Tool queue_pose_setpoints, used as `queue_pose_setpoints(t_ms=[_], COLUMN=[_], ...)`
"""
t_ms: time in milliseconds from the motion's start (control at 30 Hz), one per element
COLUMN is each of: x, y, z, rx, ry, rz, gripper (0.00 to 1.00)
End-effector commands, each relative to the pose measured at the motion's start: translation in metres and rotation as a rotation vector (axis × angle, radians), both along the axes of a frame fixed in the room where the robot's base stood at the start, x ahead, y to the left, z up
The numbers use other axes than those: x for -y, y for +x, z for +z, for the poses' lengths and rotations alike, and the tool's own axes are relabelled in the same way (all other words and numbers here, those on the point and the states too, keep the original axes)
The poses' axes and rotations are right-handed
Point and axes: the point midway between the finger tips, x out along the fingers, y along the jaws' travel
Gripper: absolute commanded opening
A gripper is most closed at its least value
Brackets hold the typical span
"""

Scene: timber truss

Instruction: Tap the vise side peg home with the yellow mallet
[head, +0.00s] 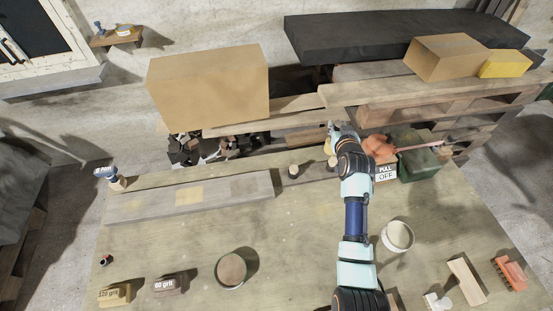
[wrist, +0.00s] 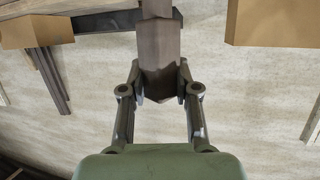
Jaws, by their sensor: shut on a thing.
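My gripper (head: 337,130) reaches over the back edge of the bench. In the wrist view its fingers (wrist: 160,88) are closed on a brown-grey faceted wooden piece that looks like a handle (wrist: 160,55). Its upper end runs out of that view, so no mallet head shows there. In the head view a small yellow patch (head: 330,147) shows just below the gripper, partly hidden by my arm; I cannot tell whether it is the mallet head. Two round wooden peg ends (head: 293,171) and (head: 332,163) stand near the bench's back edge. I cannot make out the vise clearly.
An orange-headed tool with a long handle (head: 415,147) lies over a green box (head: 418,165), right of my arm, near a "PULL OFF" sign (head: 386,173). A long plank (head: 230,193) lies left. A bowl (head: 231,269) and a white tub (head: 398,236) stand on the bench.

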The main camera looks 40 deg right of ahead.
Motion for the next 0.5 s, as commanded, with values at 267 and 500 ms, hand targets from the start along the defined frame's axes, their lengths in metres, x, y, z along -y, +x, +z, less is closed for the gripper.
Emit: queue_pose_setpoints(t_ms=[267,500], x=[0.040,0.038], y=[-0.022,-0.021], z=[0.009,0.010], rx=[0.001,0.001], ry=[-0.002,-0.002], rz=[-0.052,-0.050], gripper=[0.00,0.00])
